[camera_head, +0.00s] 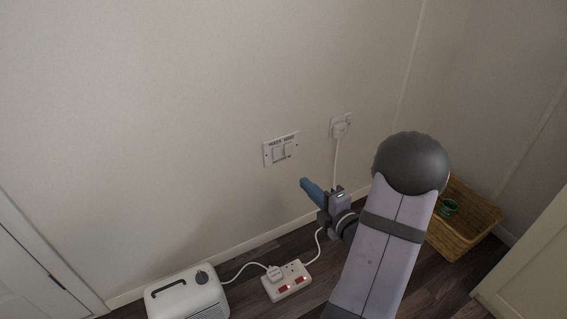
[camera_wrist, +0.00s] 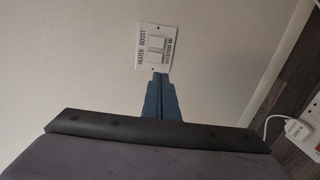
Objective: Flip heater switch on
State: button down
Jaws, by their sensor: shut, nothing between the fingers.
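A white switch plate (camera_head: 281,158) with two rockers side by side is on the wall, lettered HEATER BOOST along its top. The heater rocker (camera_head: 276,153) is on the left, the boost rocker (camera_head: 288,149) on the right. I cannot tell which way either is tipped. My gripper (camera_head: 304,182) has blue fingers, shut and empty, below and right of the plate. In the wrist view the plate (camera_wrist: 142,59) appears turned sideways, and the gripper tips (camera_wrist: 160,75) point at its near edge, by the heater rocker (camera_wrist: 155,56). Contact is not visible.
A plugged socket (camera_head: 341,127) is on the wall to the right, its white cord hanging behind my gripper. Below are a power strip (camera_head: 287,283) with red switches and a white heater (camera_head: 187,295). A wicker basket (camera_head: 462,236) stands right. The wall left of the plate is clear.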

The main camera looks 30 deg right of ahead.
jog(key=b, duration=0.5)
send_near(278, 157)
jog(key=w, duration=0.2)
jog(key=w+f, duration=0.1)
jog(key=w, duration=0.1)
jog(key=shift+w, duration=1.2)
jog(key=shift+b, duration=0.35)
jog(key=shift+w+f+b, duration=0.1)
jog(key=shift+f+b, duration=0.1)
jog(key=shift+b, duration=0.2)
jog(key=shift+r, duration=0.2)
